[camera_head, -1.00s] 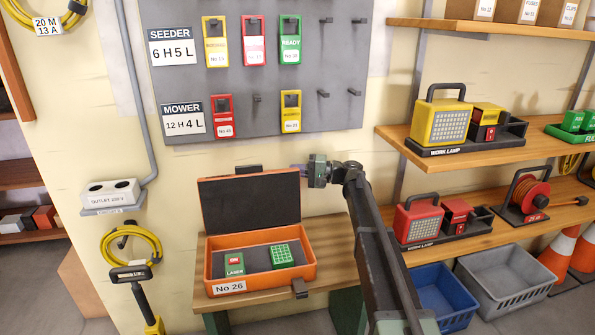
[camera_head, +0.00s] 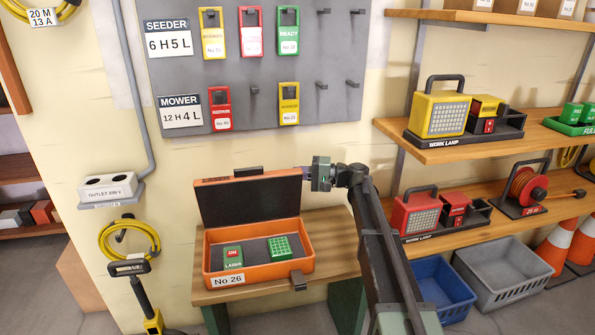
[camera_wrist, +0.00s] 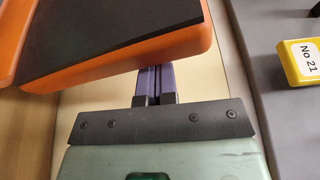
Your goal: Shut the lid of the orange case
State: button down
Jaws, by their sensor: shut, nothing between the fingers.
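The orange case (camera_head: 213,259) sits on a wooden bench with its lid (camera_head: 248,203) standing open, roughly upright. The lid has a dark inner face and an orange rim. My gripper (camera_head: 306,173) is shut and empty at the lid's upper right corner. In the wrist view its purple fingers (camera_wrist: 154,82) reach the lid's orange edge (camera_wrist: 130,68), and their tips are partly hidden by it. I cannot tell whether they touch.
The wooden bench (camera_head: 335,262) has free room right of the case. A grey tag board (camera_head: 350,100) hangs on the wall above. Shelves with work lamps (camera_head: 440,113) stand at right, with a blue crate (camera_head: 440,290) and a grey crate (camera_head: 505,278) below.

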jog(key=shift+s+d+f, duration=0.1)
jog(key=shift+s+d, duration=0.05)
jog(key=shift+s, duration=0.9)
jog(key=shift+s+r+p, duration=0.15)
jog(key=shift+r+p, duration=0.25)
jog(key=shift+r, duration=0.05)
jog(key=s+r+p, duration=0.4)
jog(key=r+p, duration=0.2)
jog(key=shift+s+d, duration=0.25)
jog(key=shift+d, duration=0.1)
